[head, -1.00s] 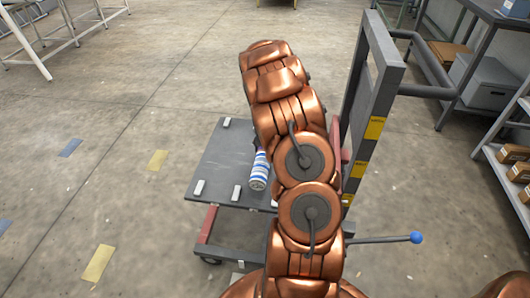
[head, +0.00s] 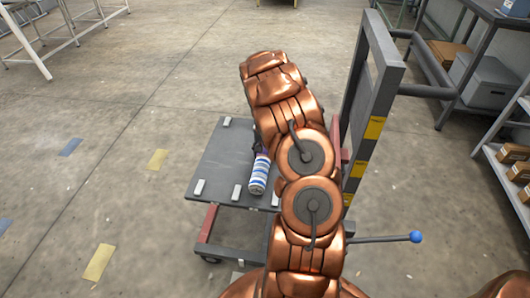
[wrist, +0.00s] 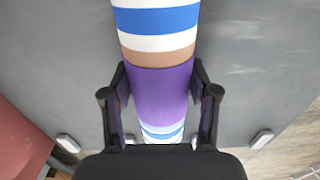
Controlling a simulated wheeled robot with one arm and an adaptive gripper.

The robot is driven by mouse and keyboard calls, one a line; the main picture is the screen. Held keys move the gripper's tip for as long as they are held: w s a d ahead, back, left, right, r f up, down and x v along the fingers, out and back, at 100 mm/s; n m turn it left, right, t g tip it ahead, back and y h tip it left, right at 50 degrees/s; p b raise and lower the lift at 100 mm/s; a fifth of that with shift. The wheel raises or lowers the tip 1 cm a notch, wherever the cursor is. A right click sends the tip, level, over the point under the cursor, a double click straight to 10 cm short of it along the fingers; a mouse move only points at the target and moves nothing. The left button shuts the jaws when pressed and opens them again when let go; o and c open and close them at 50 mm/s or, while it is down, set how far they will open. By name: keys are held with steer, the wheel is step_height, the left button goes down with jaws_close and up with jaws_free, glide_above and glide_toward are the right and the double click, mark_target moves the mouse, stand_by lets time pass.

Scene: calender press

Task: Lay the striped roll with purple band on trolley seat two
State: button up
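The striped roll (head: 258,177) is white and blue, with a purple band (wrist: 160,92) and a brown stripe in the wrist view. My gripper (wrist: 160,82) has a finger on each side of the purple band and is shut on it; in the head view my arm mostly hides it. The roll is over the grey trolley deck (head: 222,150), its near end between two white blocks (head: 236,192) at the near edge. I cannot tell whether it touches the deck, and no seat number is readable.
The trolley's tall grey frame (head: 386,62) stands right of my arm. A lever with a blue knob (head: 416,237) sticks out to the right below it. Shelves with boxes (head: 484,80) stand further right. The floor to the left is open, with yellow and blue patches.

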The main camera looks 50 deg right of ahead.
steer(key=o, duration=0.4)
steer(key=shift+c, duration=0.2)
